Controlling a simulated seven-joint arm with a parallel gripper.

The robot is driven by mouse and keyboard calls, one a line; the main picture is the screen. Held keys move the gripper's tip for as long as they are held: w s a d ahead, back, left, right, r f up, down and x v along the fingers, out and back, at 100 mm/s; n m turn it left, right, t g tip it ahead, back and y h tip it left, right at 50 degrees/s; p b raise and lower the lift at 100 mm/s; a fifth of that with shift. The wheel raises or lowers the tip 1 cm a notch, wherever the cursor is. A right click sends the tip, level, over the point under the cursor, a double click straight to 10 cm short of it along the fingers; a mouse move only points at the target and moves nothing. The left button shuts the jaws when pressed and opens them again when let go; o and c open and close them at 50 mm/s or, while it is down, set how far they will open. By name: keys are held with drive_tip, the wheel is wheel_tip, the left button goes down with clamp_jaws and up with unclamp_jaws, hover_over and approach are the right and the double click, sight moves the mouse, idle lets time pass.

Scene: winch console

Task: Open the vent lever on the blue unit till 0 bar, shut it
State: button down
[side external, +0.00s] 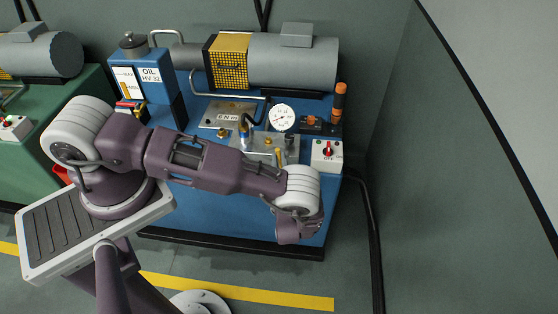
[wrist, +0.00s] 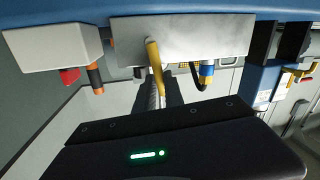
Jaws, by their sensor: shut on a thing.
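The blue unit (side external: 220,212) stands in the middle of the side view. Its yellow vent lever (side external: 279,157) rises from the metal valve block just above my wrist. In the wrist view the yellow lever (wrist: 153,54) runs from the pale metal block (wrist: 215,38) to my gripper (wrist: 160,84), which is shut on it. My arm's end hides the gripper in the side view. The round white pressure gauge (side external: 282,117) faces the side camera behind the lever. Its needle points towards the lower left, but the number is too small to read.
A white switch box with a red knob (side external: 327,151) and an orange-and-black handle (side external: 339,100) stand right of the lever. A blue-collared fitting (side external: 243,131) is to its left. A grey motor (side external: 292,61) is behind. Free floor lies to the right.

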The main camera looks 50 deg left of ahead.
drive_tip(key=c, duration=1.4)
unclamp_jaws()
drive_tip(key=shift+c, duration=0.2)
drive_tip(key=v, duration=0.7)
